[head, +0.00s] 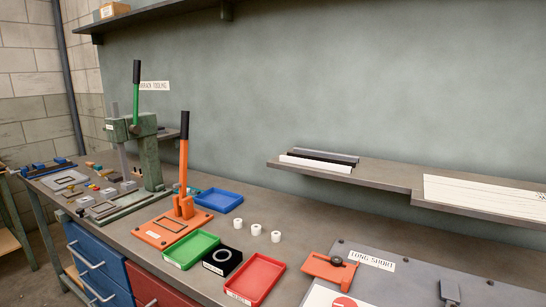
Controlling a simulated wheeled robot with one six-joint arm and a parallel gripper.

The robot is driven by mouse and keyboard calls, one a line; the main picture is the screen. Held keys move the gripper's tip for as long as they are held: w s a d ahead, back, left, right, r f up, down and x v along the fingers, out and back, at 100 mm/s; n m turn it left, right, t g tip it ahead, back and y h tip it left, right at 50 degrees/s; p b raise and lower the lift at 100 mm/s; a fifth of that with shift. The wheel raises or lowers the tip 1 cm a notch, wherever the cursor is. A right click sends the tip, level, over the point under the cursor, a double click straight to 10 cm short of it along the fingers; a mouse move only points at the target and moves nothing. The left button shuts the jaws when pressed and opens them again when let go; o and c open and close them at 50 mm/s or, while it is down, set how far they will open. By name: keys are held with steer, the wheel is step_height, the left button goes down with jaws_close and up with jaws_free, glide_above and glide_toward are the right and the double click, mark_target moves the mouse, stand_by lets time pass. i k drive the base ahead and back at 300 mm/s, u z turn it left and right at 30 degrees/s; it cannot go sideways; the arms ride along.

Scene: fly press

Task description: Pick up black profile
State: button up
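The black profile (322,160) lies on the wall shelf (390,180), right of the picture's middle. It is a long dark strip between a white profile (314,164) in front and a grey profile (330,156) behind. The three lie side by side, close together, and the white one hides part of the black one's front. Whether they touch I cannot tell. My gripper is not in view.
Below on the bench are a blue tray (220,200), green tray (192,250), red tray (254,279) and several white rings (256,229). An orange-levered press (184,165) and a green press (148,150) stand left. A white sheet (490,196) covers the shelf's right part.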

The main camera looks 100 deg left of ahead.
mark_target(332, 160)
steer(key=u, duration=2.3)
steer(key=i, duration=0.5)
steer(key=u, duration=0.7)
